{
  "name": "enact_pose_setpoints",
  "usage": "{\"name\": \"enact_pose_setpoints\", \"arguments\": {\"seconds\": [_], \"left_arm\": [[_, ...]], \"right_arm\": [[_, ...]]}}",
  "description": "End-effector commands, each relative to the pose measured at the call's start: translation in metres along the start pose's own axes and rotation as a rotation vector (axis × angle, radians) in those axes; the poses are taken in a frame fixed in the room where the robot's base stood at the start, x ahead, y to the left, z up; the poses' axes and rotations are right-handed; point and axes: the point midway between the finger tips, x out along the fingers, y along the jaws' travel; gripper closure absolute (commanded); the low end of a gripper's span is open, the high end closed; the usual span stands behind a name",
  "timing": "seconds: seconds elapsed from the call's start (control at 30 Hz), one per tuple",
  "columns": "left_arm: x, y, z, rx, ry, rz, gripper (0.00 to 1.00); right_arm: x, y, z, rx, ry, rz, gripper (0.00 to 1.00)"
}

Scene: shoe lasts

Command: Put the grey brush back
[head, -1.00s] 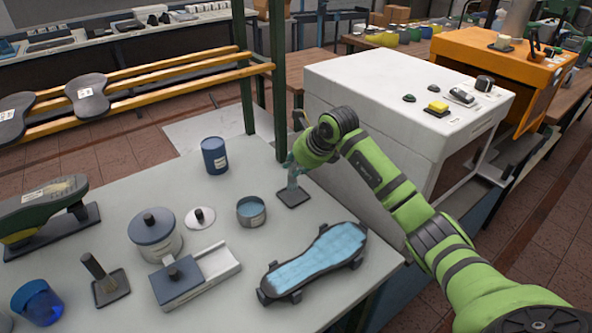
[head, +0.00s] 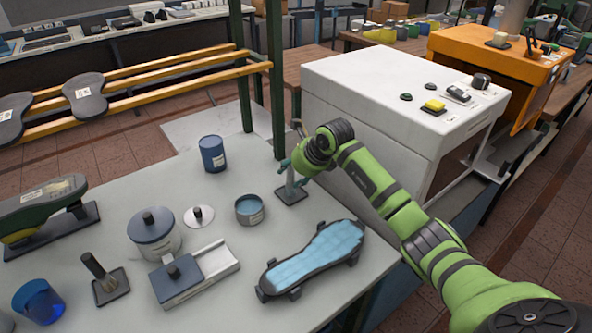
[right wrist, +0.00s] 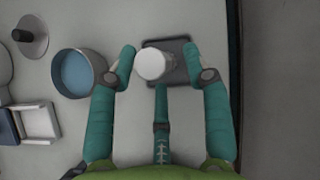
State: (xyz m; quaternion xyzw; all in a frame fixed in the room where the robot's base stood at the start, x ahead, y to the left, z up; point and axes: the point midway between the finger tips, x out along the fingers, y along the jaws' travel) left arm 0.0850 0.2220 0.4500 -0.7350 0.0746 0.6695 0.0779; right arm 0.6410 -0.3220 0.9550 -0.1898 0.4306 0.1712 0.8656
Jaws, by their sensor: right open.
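The grey brush, seen as a pale grey upright piece with a round top (right wrist: 152,64), stands on a small dark square base (right wrist: 185,62). In the head view this upright piece (head: 291,183) and its base (head: 292,196) are at the table's far right edge. My right gripper (right wrist: 158,55) is open, with teal fingers on either side of the round top and a third finger below it. In the head view the right gripper (head: 292,170) is partly hidden by its own wrist. My left gripper is not in view.
An open blue-filled tin (head: 250,210) stands just left of the base. A blue can (head: 213,154) is behind it. A sole-shaped piece with a blue face (head: 315,258) lies in front. A white cabinet (head: 385,135) stands close on the right.

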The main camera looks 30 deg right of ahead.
Motion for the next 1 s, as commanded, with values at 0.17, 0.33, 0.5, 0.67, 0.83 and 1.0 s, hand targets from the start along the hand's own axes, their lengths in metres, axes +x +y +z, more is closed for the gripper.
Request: {"name": "enact_pose_setpoints", "arguments": {"seconds": [0.17,0.33,0.5,0.67,0.83,1.0], "left_arm": [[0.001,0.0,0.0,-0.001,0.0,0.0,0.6],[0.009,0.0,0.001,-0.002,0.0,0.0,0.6],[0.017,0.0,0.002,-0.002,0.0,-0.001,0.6],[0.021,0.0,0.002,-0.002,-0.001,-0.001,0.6],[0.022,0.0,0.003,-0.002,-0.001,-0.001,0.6],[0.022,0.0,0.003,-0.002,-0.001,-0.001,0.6]], "right_arm": [[-0.015,-0.002,0.001,-0.001,-0.002,-0.004,0.51],[-0.049,-0.002,0.001,-0.003,-0.004,-0.006,0.51],[-0.085,-0.002,0.001,-0.002,-0.002,-0.006,0.51],[-0.11,-0.001,0.001,-0.001,-0.002,-0.003,0.51],[-0.121,0.0,0.001,0.0,0.0,0.0,0.51],[-0.123,0.0,0.002,0.0,0.0,0.0,0.51]]}}
